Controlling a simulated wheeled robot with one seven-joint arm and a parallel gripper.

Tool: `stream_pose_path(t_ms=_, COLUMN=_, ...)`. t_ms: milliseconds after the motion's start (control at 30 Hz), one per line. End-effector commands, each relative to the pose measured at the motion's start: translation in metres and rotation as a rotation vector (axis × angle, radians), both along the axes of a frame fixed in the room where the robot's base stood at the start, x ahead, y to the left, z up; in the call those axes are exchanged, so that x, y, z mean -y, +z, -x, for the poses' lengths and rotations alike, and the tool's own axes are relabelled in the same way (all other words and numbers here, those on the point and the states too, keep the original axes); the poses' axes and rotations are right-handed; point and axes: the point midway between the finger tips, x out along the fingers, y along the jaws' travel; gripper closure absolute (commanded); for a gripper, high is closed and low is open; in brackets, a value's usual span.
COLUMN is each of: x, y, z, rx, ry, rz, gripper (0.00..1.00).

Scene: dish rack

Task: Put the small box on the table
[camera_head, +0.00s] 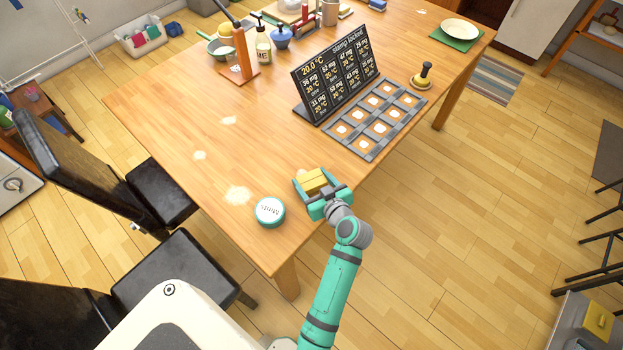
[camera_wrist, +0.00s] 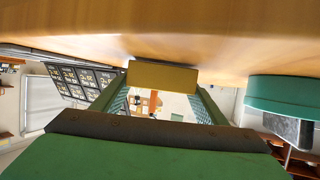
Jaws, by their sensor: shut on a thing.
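The small box (camera_head: 313,180) is yellow and sits between the fingers of my gripper (camera_head: 314,184) at the near right edge of the wooden table (camera_head: 165,105). In the wrist view the small box (camera_wrist: 162,76) shows between the two green fingers, and my gripper (camera_wrist: 158,105) is shut on it. The tabletop (camera_wrist: 160,40) fills the upper part of that view, close to the box. I cannot tell whether the box touches the table. The box's far side is hidden.
A round mints tin (camera_head: 270,211) stands left of my gripper; it also shows in the wrist view (camera_wrist: 284,95). A grey tray with square cells (camera_head: 373,121) and a black display board (camera_head: 338,82) stand beyond. The table's left middle is clear. Black chairs (camera_head: 175,268) stand along the left side.

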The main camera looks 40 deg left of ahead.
Motion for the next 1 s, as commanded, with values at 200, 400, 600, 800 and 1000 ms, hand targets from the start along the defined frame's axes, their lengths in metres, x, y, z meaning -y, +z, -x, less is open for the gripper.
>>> stream_pose_path(t_ms=200, x=0.0000, y=-0.0004, z=-0.0001, rx=0.000, ry=0.000, rz=-0.001, gripper=0.58)
stream_pose_path(t_ms=400, x=-0.0001, y=-0.0026, z=0.0000, rx=0.000, ry=0.000, rz=-0.001, gripper=0.58)
stream_pose_path(t_ms=600, x=-0.0002, y=-0.0048, z=-0.0001, rx=0.000, ry=0.000, rz=-0.001, gripper=0.31)
stream_pose_path(t_ms=800, x=0.0000, y=-0.0049, z=-0.0001, rx=0.000, ry=0.000, rz=-0.001, gripper=0.12)
stream_pose_path(t_ms=1000, x=0.0011, y=-0.0048, z=0.0004, rx=-0.001, ry=0.000, rz=0.000, gripper=0.12)
